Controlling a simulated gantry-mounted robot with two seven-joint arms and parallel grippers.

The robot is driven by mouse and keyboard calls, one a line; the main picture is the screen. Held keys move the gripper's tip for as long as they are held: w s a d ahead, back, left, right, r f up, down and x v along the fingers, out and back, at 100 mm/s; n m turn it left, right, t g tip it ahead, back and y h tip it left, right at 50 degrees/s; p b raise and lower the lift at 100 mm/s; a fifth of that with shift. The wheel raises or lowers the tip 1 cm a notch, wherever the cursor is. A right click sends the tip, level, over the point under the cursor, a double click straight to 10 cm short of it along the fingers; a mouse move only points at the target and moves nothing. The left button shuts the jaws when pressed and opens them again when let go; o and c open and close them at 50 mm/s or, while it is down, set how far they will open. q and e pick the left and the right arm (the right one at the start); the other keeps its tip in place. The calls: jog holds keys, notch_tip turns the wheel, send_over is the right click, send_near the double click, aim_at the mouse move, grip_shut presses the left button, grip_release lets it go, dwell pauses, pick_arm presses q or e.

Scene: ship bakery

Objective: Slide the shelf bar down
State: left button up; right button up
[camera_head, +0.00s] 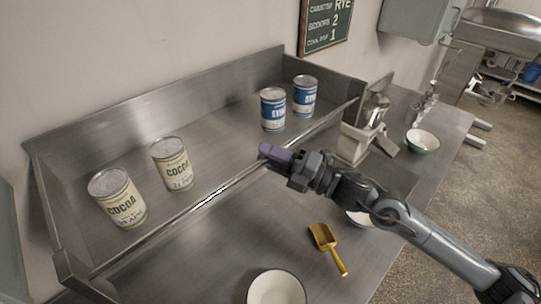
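The shelf bar (210,198) is a thin metal rail running along the front of the steel shelf (215,130), from lower left to upper right. My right gripper (270,154) reaches in from the right, with its purple fingertips at the bar, a little right of its middle. The fingers overlap the bar in the picture; I cannot tell whether they touch it or grip it, and they hide a short part of it. My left gripper is not in view.
On the steel counter lie a yellow scoop (325,241) and a white bowl (277,289); another bowl (358,218) is partly hidden under my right arm. A scale-like device (357,140) and a green-rimmed bowl (422,142) stand at right. A sign (326,24) hangs above.

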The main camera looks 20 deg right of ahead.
grip_shut()
notch_tip(320, 180, down, 9)
jog(key=b, duration=0.7)
jog(key=shift+r, duration=0.3)
jog(key=shift+o, duration=1.6)
grip_release()
jog(key=b+v, duration=0.3)
jog(key=v, duration=0.7)
jog(key=shift+s+d, duration=0.25)
jog(key=shift+s, duration=0.1)
